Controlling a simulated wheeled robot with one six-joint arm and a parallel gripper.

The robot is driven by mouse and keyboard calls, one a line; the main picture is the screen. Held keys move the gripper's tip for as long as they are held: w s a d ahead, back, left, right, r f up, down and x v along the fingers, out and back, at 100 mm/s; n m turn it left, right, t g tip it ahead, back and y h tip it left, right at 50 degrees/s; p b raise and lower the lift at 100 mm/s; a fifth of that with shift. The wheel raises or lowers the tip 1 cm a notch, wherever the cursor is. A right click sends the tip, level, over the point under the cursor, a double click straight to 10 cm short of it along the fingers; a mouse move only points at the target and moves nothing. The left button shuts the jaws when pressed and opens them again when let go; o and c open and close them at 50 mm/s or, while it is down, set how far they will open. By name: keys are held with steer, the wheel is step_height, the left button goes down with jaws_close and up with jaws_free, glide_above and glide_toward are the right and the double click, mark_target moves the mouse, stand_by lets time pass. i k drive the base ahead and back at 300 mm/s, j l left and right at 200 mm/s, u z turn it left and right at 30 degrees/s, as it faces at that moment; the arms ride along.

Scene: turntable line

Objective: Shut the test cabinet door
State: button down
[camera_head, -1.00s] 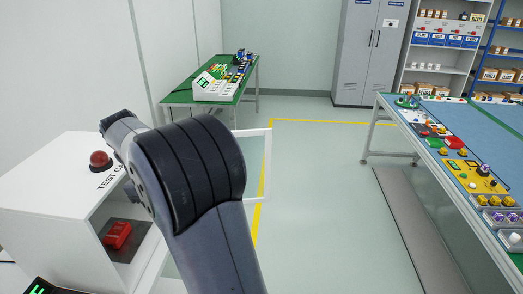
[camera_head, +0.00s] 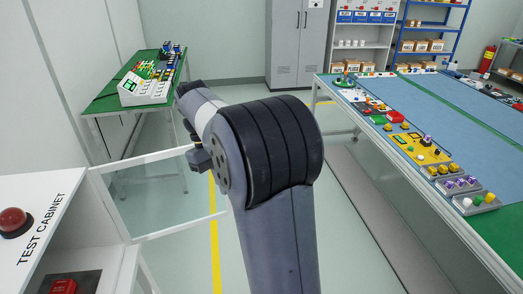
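The white test cabinet (camera_head: 30,215) stands at the lower left, partly cut off by the picture edge. Its front opening shows, with a red part (camera_head: 63,287) inside. The cabinet door, a clear panel in a white frame (camera_head: 150,157), stands open and reaches out to the right from the cabinet. My gripper (camera_head: 200,158) is partly in view, near the door's far right end, mostly hidden behind my own arm. I cannot tell whether it touches the door or whether its fingers are open.
A red button (camera_head: 14,222) sits on the cabinet top. A green table (camera_head: 100,104) with small parts stands behind. A long workbench (camera_head: 322,84) with a blue top runs along the right. A grey locker (camera_head: 284,73) stands at the back. The floor between is clear.

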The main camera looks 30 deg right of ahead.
mark_target(96, 172)
steer(key=i+l+z, duration=0.1)
steer(key=z, duration=0.25)
steer(key=i+z, duration=0.25)
steer(key=z, duration=0.15)
steer(key=i+u, duration=0.2)
steer(key=u, duration=0.2)
steer(key=i+l+u, duration=0.1)
steer(key=u, duration=0.25)
steer(key=i+l+u, duration=0.2)
steer(key=u, duration=0.2)
steer(key=i, duration=0.05)
